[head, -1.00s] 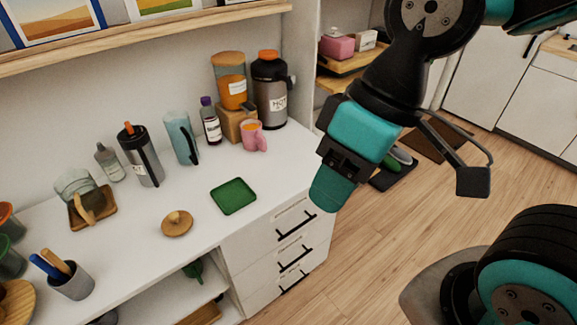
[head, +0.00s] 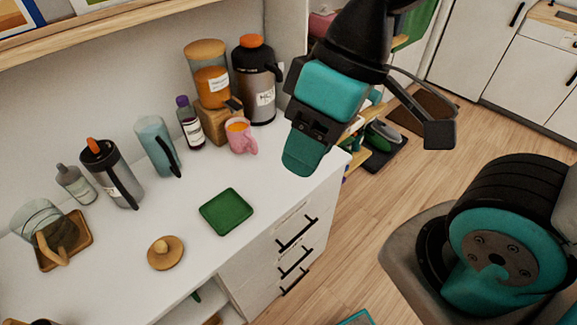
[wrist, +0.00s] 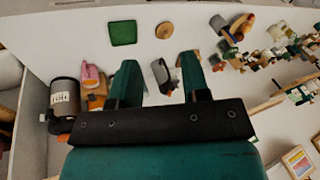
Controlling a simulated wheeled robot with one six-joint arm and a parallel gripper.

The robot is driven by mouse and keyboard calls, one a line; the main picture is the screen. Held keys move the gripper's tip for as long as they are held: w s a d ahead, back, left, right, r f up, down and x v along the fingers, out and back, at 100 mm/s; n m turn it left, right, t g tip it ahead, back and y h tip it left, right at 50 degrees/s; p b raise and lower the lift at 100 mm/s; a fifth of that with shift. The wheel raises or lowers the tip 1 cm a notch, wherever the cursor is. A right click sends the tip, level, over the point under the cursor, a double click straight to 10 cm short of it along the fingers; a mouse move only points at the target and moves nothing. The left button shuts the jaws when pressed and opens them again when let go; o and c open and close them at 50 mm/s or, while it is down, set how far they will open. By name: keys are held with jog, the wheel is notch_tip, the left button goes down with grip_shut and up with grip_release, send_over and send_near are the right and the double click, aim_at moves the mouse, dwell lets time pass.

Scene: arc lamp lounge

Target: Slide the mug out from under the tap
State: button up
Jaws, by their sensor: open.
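The pink mug (head: 241,138) stands upright on the white counter with orange inside it, below the small dark tap (head: 234,104) of the drink dispenser (head: 208,78). The dispenser holds orange liquid and sits on a wooden block. The mug also shows at the left in the wrist view (wrist: 91,74), to the left of the fingers. My gripper (head: 301,154) is to the right of the mug in the head view, raised over the counter's right end and apart from the mug. In the wrist view my gripper (wrist: 159,63) has its fingers spread and empty.
A large dark flask (head: 257,85) stands close behind the mug. A purple-capped bottle (head: 190,124) and a blue pitcher (head: 157,146) stand left of it. A green tray (head: 226,211) and a wooden lid (head: 166,254) lie in front. The counter between mug and tray is clear.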

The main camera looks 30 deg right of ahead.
jog(key=shift+o, duration=0.6)
jog(key=w+f+m+t+y+b, duration=0.25)
jog(key=w+f+m+b, duration=0.45)
jog(key=f+b, duration=0.4)
jog(key=w+f+m+t+y+b, duration=0.1)
jog(key=w+f+m+t+b, duration=0.4)
jog(key=f+m+b, duration=0.6)
jog(key=w+d+f+m+t+b, duration=0.3)
jog(key=m+b, duration=0.3)
jog(key=b, duration=0.2)
jog(key=w+d+f+m+t+h+b, duration=0.1)
jog(key=w+d+f+m+t+b, duration=0.2)
jog(key=b, duration=0.5)
jog(key=w+d+f+m+t+b, duration=0.3)
jog(key=w+f+m+b, duration=0.2)
jog(key=m+b, duration=0.3)
jog(key=shift+f+m+h, duration=0.35)
jog(key=shift+f+m, duration=0.05)
jog(key=shift+f, duration=0.1)
jog(key=shift+w+d+m+t+b, duration=0.1)
jog(key=shift+d+m+t+b, duration=0.25)
jog(key=shift+m, duration=0.35)
jog(key=shift+r, duration=0.1)
jog(key=shift+w+r+p, duration=0.1)
jog(key=shift+p, duration=0.35)
